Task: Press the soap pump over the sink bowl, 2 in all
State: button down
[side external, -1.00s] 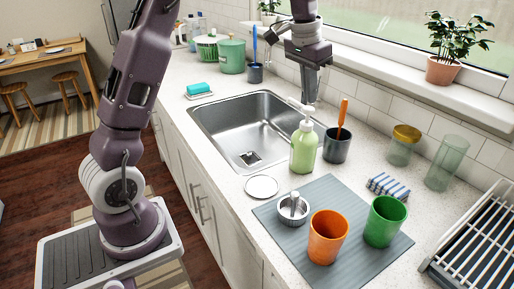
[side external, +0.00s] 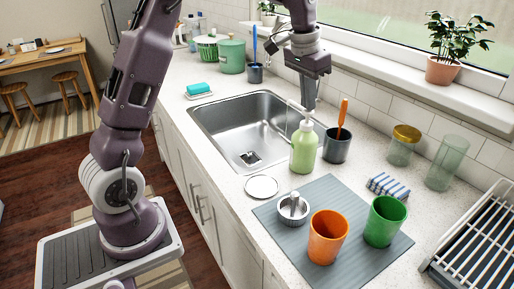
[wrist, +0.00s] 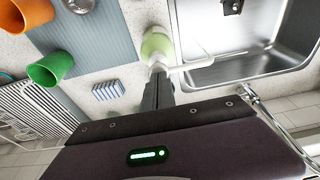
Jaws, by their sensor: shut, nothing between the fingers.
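The soap bottle (side external: 304,152) is pale green with a white pump and stands upright on the counter beside the sink bowl (side external: 228,122). Its white nozzle (side external: 295,107) points over the bowl's edge, and in the wrist view the nozzle (wrist: 205,60) reaches across the rim of the sink (wrist: 290,45). My gripper (side external: 309,106) is shut and empty, pointing down with its fingertips at the pump head. In the wrist view the fingers (wrist: 158,90) meet the pump top and partly hide it; contact looks likely, but pressing depth is unclear.
A dark cup with an orange-handled brush (side external: 337,145) stands close right of the bottle. A striped sponge (side external: 388,187), glass jars, orange cup (side external: 327,237), green cup (side external: 384,221) and dish rack (side external: 478,245) lie further right. The faucet is behind my gripper.

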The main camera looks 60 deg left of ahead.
jog(key=shift+f, duration=0.5)
jog(key=shift+r, duration=0.1)
jog(key=shift+w+v, duration=0.15)
jog(key=shift+v, duration=0.55)
jog(key=shift+w+v, duration=0.15)
jog(key=shift+v, duration=0.55)
jog(key=shift+r, duration=0.1)
